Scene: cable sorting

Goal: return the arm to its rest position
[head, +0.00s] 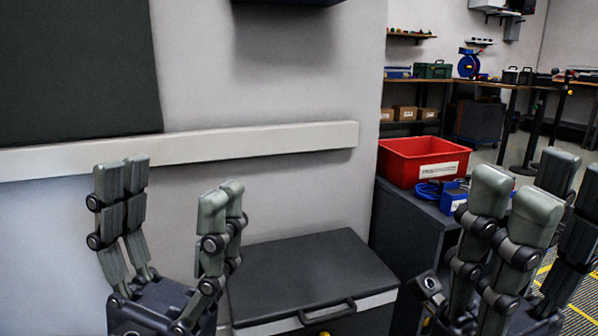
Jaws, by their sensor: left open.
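My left gripper (172,185) is at the lower left of the head view with its fingers pointing up. Its two sides stand wide apart, so it is open, and nothing shows between them. It is in front of the pale wall, to the left of a dark lidded box. My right gripper (545,205) is at the lower right, also pointing up, and the picture's edge cuts it off. Its fingers overlap in the view, so its opening cannot be judged. No object shows in it.
A dark box (305,270) with a handle is low in the middle. A red bin (422,162) and blue cable (430,190) are on a dark cabinet behind my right gripper. A pale rail (255,142) crosses the wall. Workbenches with tools are far back right.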

